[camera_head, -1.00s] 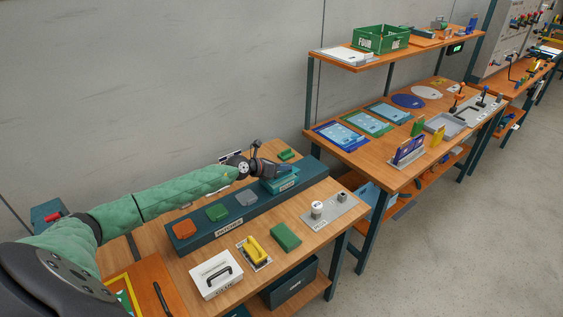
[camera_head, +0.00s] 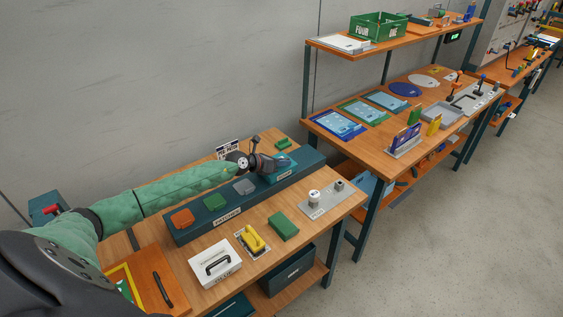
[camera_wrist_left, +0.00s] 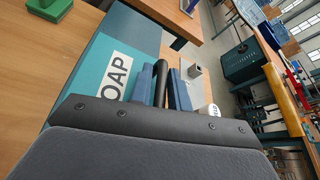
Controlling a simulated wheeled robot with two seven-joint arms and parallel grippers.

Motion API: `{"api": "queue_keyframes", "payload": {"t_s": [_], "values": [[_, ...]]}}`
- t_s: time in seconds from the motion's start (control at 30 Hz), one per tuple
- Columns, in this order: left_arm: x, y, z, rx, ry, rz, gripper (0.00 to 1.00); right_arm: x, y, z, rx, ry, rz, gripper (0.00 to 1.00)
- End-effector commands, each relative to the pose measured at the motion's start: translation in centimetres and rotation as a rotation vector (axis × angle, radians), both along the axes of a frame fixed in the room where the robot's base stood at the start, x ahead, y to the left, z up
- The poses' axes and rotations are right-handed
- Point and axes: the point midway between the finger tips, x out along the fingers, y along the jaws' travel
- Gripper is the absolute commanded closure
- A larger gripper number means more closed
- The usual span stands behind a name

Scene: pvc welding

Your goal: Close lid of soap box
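The soap box (camera_head: 284,172) is a teal box at the right end of a long dark teal holder (camera_head: 200,226). In the left wrist view the teal box surface (camera_wrist_left: 83,86) carries a white label ending in "OAP" (camera_wrist_left: 116,76). My left gripper (camera_head: 270,162) is at the box, over its top and back side, and hides part of it. In the left wrist view its blue-grey fingers (camera_wrist_left: 165,88) show beside the label, with a dark rod between them. I cannot tell whether they touch the box or how far the lid stands open. My right gripper is not in view.
Orange (camera_head: 183,219), green (camera_head: 215,201) and grey (camera_head: 244,187) pieces lie on the holder. In front are a white case (camera_head: 215,263), a yellow-handled tool (camera_head: 254,240), a green block (camera_head: 284,226) and a grey plate (camera_head: 329,203). A green item (camera_head: 284,143) lies behind the box.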

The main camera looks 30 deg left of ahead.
Motion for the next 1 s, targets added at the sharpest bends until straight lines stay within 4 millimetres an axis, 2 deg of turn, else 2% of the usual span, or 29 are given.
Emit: {"api": "queue_keyframes", "payload": {"t_s": [0.03,0.07,0.53,0.6,0.7,1.0], "values": [[-0.1,-0.3,-0.2,-0.002,0.003,-0.003,0.73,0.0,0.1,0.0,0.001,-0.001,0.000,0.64],[-0.1,-0.2,-0.2,-0.001,0.002,-0.003,0.67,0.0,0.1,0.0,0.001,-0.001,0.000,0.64],[-0.4,0.3,0.1,0.000,-0.002,0.000,0.67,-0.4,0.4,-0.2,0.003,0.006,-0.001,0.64],[-0.9,0.6,0.3,0.001,-0.003,0.000,0.67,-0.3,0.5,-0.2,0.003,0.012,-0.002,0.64],[-1.9,1.1,0.6,0.002,-0.001,-0.001,0.67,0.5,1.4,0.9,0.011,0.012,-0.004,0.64],[-4.9,2.8,1.8,0.001,0.000,-0.001,0.67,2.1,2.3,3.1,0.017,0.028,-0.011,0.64]]}}
